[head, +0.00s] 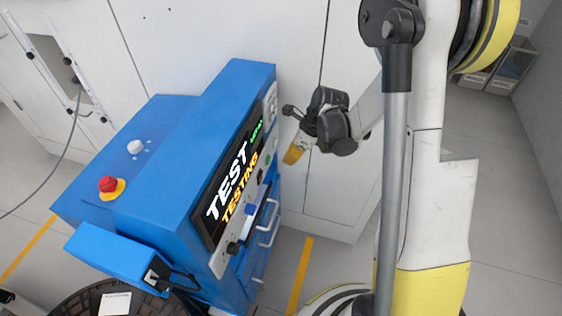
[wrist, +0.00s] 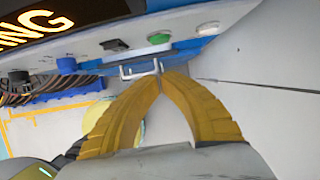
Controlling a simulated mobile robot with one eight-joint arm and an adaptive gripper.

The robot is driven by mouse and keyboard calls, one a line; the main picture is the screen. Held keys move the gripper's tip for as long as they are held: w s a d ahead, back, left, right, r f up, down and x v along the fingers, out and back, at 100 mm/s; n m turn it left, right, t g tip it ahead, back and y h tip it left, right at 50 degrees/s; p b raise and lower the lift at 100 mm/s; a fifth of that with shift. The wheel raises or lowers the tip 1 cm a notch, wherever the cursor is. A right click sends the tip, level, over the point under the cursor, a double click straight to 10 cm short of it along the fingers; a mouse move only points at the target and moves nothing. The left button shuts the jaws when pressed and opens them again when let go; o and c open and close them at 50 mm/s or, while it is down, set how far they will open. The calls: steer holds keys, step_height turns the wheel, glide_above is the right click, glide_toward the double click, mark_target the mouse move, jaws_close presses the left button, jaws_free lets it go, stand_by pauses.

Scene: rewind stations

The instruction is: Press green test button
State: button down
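The blue test station (head: 160,170) has a screen reading "TEST" and "TESTING" (head: 236,180). A row of buttons runs along the panel below it. The green button (wrist: 159,38) is in the upper middle of the wrist view, between a black switch (wrist: 114,44) and a white button (wrist: 207,28). It looks small in the head view (head: 268,159). My gripper (head: 291,156) is beside the panel's right end, apart from it. In the wrist view, the yellow fingertips (wrist: 161,79) meet with nothing between them, below the green button in the picture. No contact with the button shows.
A blue button (wrist: 66,65) and a dark knob (wrist: 18,77) are farther left on the panel. Metal handles (head: 270,232) stick out below it. A red emergency button (head: 107,184) is on the station's top. White cabinets (head: 200,30) stand behind.

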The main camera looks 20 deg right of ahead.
steer(key=p+v, duration=0.1)
steer(key=v, duration=0.4)
steer(key=shift+d+r, duration=0.1)
steer(key=shift+r, duration=0.2)
stand_by(0.4)
steer(key=s+a+r+n+t+h+b, duration=0.1)
steer(key=s+a+r+n+t, duration=0.1)
steer(key=s+r+n, duration=0.6)
steer(key=s+a+r+n+t+h, duration=0.2)
steer(key=s+r+n, duration=0.6)
steer(key=n, duration=0.9)
steer(key=shift+s+a+t+h+b, duration=0.15)
steer(key=shift+s+t+h+b, duration=0.2)
steer(key=shift+s, duration=0.45)
steer(key=shift+r, duration=0.1)
stand_by(1.4)
